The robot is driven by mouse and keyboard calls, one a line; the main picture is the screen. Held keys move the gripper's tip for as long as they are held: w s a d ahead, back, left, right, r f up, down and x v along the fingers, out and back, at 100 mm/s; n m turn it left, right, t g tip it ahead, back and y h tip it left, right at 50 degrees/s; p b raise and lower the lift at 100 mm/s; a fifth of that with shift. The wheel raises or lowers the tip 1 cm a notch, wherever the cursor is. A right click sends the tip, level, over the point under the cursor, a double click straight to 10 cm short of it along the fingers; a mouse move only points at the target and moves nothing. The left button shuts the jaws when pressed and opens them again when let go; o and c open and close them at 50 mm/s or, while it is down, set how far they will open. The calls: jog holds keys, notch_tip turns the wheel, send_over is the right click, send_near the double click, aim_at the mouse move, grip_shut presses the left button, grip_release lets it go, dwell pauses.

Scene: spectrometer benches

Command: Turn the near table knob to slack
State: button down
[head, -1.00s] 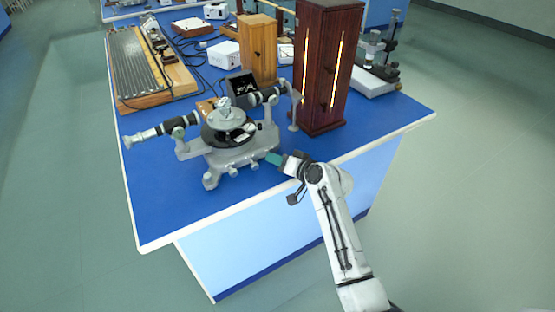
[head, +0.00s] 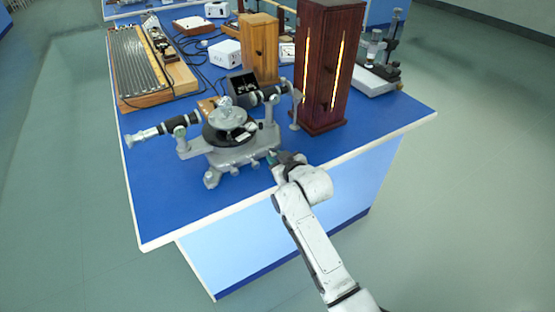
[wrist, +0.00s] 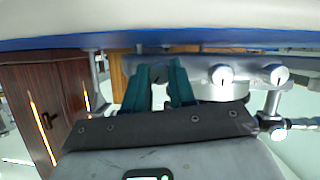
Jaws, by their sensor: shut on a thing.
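The grey spectrometer (head: 240,157) stands on the blue bench top, with a round table (head: 228,118) and two telescope tubes above its base. Small round knobs line the near side of the base; two silver ones (wrist: 220,75) (wrist: 275,75) show free in the wrist view. My gripper (head: 272,157) is at the right end of this row. In the wrist view its teal fingers (wrist: 161,82) are shut on another knob (wrist: 160,74), mostly hidden between them. The knob's turn angle and any marking cannot be read.
A dark wooden cabinet (head: 327,70) with glowing slits stands behind and right of the spectrometer. A grating-like board (head: 138,65) lies at back left. The bench's white front edge (head: 330,163) runs just below my gripper. The bench top at front left is clear.

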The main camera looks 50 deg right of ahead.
jog(key=n+h+b, duration=0.2)
jog(key=n+b, duration=0.1)
jog(key=shift+a+f, duration=0.1)
jog(key=shift+f, duration=0.2)
jog(key=shift+r+n+h+b, duration=0.1)
jog(key=shift+n+h+b, duration=0.5)
jog(key=shift+n+b, duration=0.55)
jog(key=c, duration=1.2)
grip_release()
jog(key=shift+a+r, duration=0.1)
jog(key=v, duration=1)
jog(key=shift+s+a+r, duration=0.1)
jog(key=shift+s+a, duration=0.15)
